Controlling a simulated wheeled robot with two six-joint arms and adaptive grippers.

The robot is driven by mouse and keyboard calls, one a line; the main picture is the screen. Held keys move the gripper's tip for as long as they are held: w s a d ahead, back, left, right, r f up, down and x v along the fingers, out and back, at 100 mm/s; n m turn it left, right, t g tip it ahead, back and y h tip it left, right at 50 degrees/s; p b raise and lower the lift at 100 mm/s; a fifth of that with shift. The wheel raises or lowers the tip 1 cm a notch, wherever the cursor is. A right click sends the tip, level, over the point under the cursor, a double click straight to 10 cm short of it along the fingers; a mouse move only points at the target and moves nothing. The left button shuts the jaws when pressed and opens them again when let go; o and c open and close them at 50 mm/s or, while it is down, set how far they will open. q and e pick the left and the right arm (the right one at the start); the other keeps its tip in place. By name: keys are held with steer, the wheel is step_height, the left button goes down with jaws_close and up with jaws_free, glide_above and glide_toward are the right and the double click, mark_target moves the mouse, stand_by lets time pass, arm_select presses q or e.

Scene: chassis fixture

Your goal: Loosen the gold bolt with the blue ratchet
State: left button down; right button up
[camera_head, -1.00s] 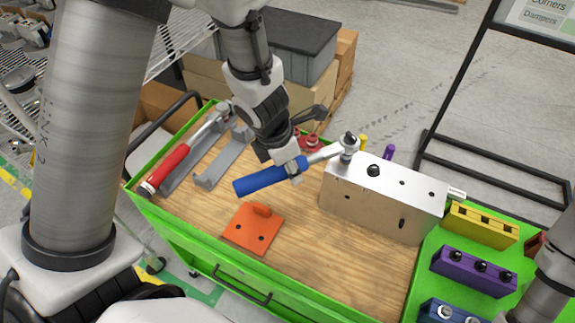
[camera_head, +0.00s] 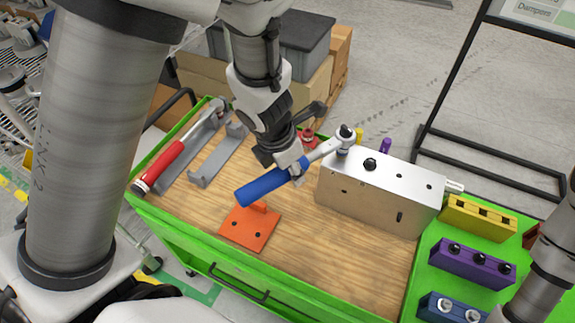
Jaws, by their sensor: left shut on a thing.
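The blue ratchet (camera_head: 266,188) has a blue handle and a silver shaft and head. My left gripper (camera_head: 291,170) is shut on it near where handle meets shaft. The ratchet head (camera_head: 344,138) is over the back left corner of the metal block (camera_head: 367,203). The handle points left and towards the front, above the wooden top. I cannot make out a gold bolt; the spot under the head is hidden.
A red-handled tool (camera_head: 160,166) lies at the left beside grey holders (camera_head: 218,155). An orange plate (camera_head: 249,228) lies in front of the handle. Yellow (camera_head: 479,219), purple (camera_head: 472,265) and blue (camera_head: 452,309) holders stand right. Bare wood lies in front of the block.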

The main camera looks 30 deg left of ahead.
arm_select(q)
steer(key=shift+s+d, duration=0.15)
steer(key=shift+d, duration=0.15)
